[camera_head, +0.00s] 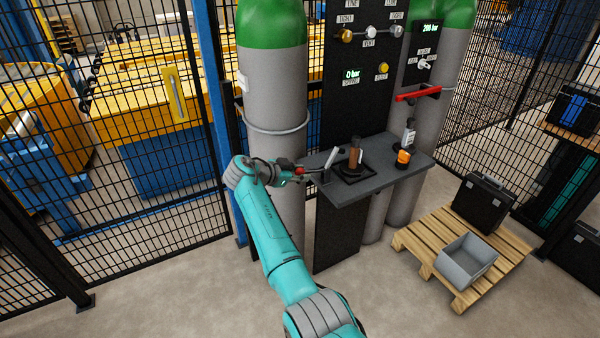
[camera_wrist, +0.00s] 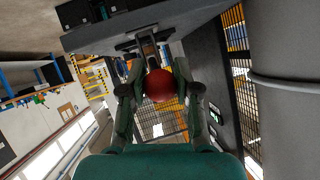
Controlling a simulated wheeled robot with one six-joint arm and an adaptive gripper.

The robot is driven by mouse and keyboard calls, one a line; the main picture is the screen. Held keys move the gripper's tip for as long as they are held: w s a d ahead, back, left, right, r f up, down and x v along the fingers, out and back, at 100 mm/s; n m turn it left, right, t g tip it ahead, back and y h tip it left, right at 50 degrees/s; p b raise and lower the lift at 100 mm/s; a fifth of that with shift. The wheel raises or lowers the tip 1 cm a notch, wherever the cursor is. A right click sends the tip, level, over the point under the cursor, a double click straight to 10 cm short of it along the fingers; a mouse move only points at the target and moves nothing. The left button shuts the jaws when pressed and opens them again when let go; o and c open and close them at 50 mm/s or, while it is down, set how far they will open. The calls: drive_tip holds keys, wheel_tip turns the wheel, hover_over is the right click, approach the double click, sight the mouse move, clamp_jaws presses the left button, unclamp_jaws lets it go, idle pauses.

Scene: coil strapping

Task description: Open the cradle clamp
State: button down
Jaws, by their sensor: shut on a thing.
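The cradle clamp's red ball knob (camera_wrist: 162,86) sits between my gripper's two fingers (camera_wrist: 160,84) in the wrist view, and the gripper is shut on it. A metal lever (camera_wrist: 147,46) shows just beyond the knob, at the shelf's edge. In the head view my gripper (camera_head: 298,172) is at the left edge of the dark shelf (camera_head: 400,172), and a bit of red shows there. A brown cylinder (camera_head: 355,154) stands upright in a black cradle (camera_head: 352,173) on the shelf. A light grey tilted piece (camera_head: 331,158) stands left of it. The clamp's jaws cannot be made out.
Green-topped gas cylinders (camera_head: 272,110) stand beside the dark panel (camera_head: 345,110); one is close to my arm. A bottle with an orange part (camera_head: 404,155) stands on the shelf's right side. A pallet (camera_head: 425,247) holds a grey bin (camera_head: 467,262) and black case (camera_head: 483,205).

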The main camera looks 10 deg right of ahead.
drive_tip(key=shift+f, duration=0.15)
drive_tip(key=c, duration=0.8)
unclamp_jaws()
drive_tip(key=shift+a, duration=0.1)
drive_tip(key=v, duration=1.2)
drive_tip(key=shift+f, duration=0.1)
